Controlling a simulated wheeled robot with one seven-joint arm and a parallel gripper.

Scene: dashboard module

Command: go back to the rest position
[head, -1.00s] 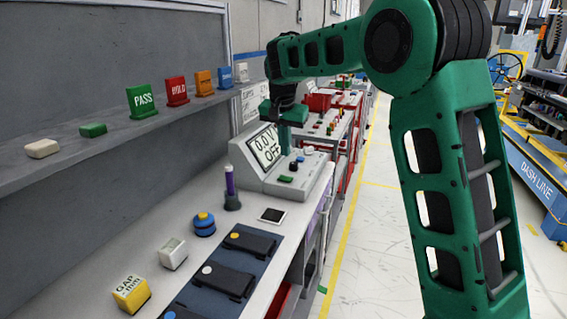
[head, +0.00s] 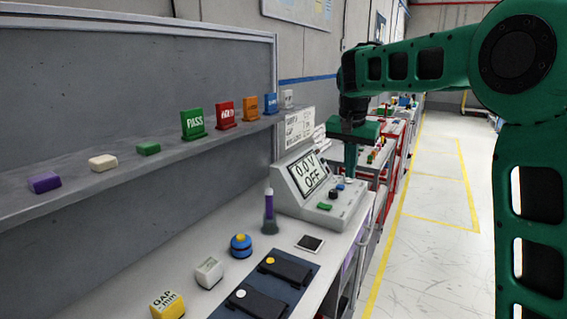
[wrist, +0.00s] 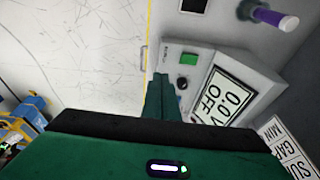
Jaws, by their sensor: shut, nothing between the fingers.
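My gripper (head: 350,165) is green and points down in front of the grey power supply, with its fingers together and nothing between them. In the wrist view the shut fingers (wrist: 162,98) overlap the near edge of the supply's panel. The power supply (head: 293,205) stands on the bench, and its screen reads "0.0 V OFF". The screen also shows in the wrist view (wrist: 225,98), beside a green button (wrist: 189,58) and a black knob (wrist: 182,83). Whether the fingers touch the panel cannot be told.
A shelf (head: 110,180) with coloured blocks and upright signs runs along the wall. The bench holds a purple-topped tool (head: 269,205), a blue round piece (head: 241,245), a yellow gap block (head: 167,305) and a dark mat (head: 305,285). Floor at right is open.

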